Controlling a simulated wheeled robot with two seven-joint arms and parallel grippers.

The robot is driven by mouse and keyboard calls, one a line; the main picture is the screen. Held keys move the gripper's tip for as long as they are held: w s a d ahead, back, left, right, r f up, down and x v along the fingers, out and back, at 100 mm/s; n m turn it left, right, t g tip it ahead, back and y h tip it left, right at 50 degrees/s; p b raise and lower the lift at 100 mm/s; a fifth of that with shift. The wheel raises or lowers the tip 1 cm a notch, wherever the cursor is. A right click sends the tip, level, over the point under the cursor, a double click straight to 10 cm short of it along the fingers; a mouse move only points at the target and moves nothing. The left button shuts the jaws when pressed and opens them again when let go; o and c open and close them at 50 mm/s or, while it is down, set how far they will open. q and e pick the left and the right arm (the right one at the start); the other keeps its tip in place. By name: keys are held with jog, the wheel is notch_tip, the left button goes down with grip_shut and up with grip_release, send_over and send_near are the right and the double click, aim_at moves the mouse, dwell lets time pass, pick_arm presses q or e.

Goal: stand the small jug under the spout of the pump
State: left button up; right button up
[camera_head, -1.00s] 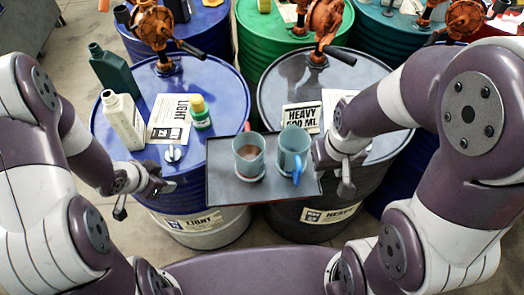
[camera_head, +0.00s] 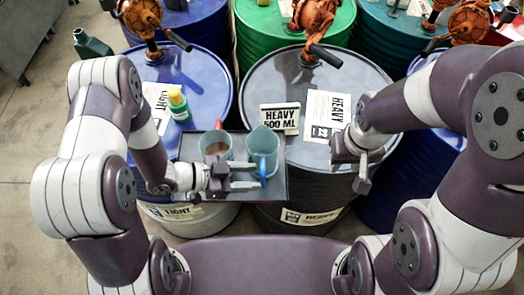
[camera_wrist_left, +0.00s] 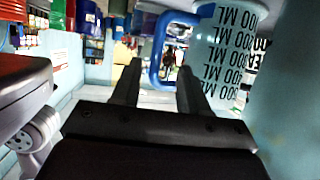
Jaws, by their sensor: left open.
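Two pale blue-green jugs stand on a dark tray (camera_head: 190,150) in front of the drums. The left jug (camera_head: 213,148) holds some brownish liquid and has a red handle partly in view. The right jug (camera_head: 263,143) has a blue handle (camera_head: 263,172) facing me; I cannot tell which jug is smaller. My left gripper (camera_head: 256,176) is open at the blue handle. In the left wrist view the blue handle (camera_wrist_left: 157,52) shows just beyond and between the fingers, beside the marked jug wall (camera_wrist_left: 222,50). My right gripper (camera_head: 352,168) is open and empty, right of the tray.
An orange pump (camera_head: 314,18) stands on the dark drum behind the right jug; another pump (camera_head: 140,15) is on the blue drum. A "HEAVY 500 ML" card (camera_head: 279,118), a paper sheet (camera_head: 327,113) and a yellow-capped green bottle (camera_head: 178,103) stand or lie on the drum tops.

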pick_arm(q)
jog(key=x, duration=0.1)
jog(key=p+x, duration=0.1)
jog(key=x, duration=0.3)
jog(key=shift+s+d+r, duration=0.1)
jog(key=shift+s+d, duration=0.2)
jog(key=shift+d+f, duration=0.2)
jog(key=shift+w+a+f, duration=0.1)
jog(key=shift+d, duration=0.2)
grip_shut()
jog(key=shift+a, duration=0.1)
